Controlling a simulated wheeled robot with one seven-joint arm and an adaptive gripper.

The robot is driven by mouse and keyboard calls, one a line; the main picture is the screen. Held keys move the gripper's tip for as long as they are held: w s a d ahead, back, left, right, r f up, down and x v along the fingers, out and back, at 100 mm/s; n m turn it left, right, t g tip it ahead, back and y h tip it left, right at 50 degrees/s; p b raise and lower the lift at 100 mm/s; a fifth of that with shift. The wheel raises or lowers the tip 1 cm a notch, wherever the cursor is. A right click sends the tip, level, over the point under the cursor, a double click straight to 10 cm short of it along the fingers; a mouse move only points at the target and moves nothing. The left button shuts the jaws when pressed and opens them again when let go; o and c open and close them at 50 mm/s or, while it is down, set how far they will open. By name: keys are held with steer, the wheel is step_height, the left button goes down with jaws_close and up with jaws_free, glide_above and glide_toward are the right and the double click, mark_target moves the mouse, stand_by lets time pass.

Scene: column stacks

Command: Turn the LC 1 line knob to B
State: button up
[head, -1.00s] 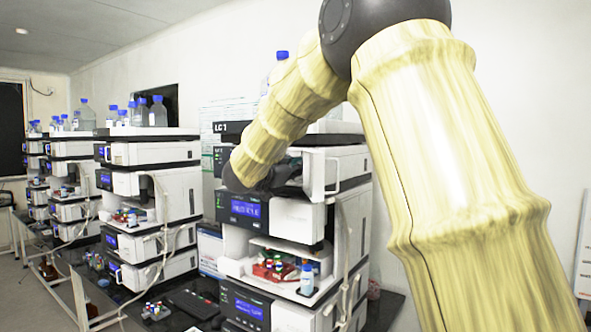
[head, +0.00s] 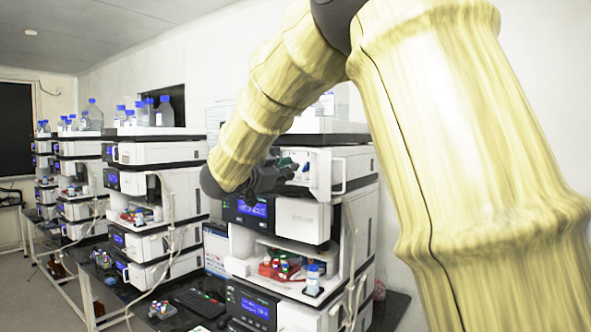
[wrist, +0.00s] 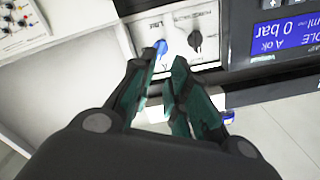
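In the wrist view, a blue knob (wrist: 159,47) and a black knob (wrist: 195,40) sit side by side on a white panel (wrist: 176,18). Their lettering is too small to read, so I cannot tell which positions they point to. My gripper (wrist: 162,64) is open, with a gap between its teal-padded fingers. Its left fingertip is close to the blue knob; I cannot tell whether they touch. In the head view my gripper (head: 294,168) is in front of the nearest stack's knob panel (head: 322,170). The LC 1 label is hidden behind my arm.
A blue display (wrist: 285,35) appears upside down beside the knobs in the wrist view. Below the panel in the head view, an open bay holds a red vial rack (head: 277,268). A white handle frame (head: 340,172) stands out right of my gripper. More stacks (head: 160,180) stand left.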

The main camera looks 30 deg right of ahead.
steer(key=shift+v, duration=2)
steer(key=shift+f, duration=0.1)
